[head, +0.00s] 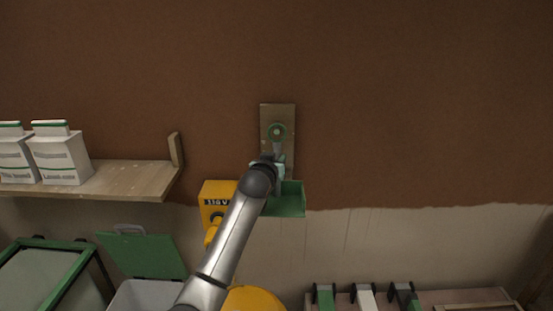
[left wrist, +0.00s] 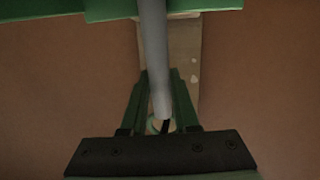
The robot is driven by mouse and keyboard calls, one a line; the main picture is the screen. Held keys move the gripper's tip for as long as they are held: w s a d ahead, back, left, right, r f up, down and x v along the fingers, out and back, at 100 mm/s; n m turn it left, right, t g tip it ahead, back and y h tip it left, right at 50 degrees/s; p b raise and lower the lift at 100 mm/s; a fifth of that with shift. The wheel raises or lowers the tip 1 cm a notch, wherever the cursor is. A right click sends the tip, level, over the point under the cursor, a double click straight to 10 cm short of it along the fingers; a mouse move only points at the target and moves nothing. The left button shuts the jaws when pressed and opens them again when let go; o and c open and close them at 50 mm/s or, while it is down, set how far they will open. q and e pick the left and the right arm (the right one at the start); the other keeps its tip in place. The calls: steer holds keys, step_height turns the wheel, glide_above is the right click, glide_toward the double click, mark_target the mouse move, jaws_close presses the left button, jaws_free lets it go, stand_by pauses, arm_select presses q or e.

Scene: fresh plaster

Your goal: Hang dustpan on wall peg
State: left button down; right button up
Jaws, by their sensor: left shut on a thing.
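The green dustpan (head: 289,202) is in front of the wall, pan down, its handle running up over a wooden board (head: 268,113). A green ring (head: 277,131) at the handle's top lies over the board, with a pale spot in its middle; I cannot tell whether the peg is through it. My left gripper (head: 276,166) is shut on the handle below the ring. In the left wrist view the grey handle (left wrist: 152,45) passes between the fingers (left wrist: 158,100), with the pan (left wrist: 60,8) at the top and the ring partly hidden. My right gripper is out of view.
A wooden shelf (head: 125,181) with white cartons (head: 60,157) is at the left. A yellow box (head: 216,190) sits just left of the pan. Below are a green-lidded bin (head: 145,256) and a bench (head: 455,297) with clamps. The brown wall to the right is clear.

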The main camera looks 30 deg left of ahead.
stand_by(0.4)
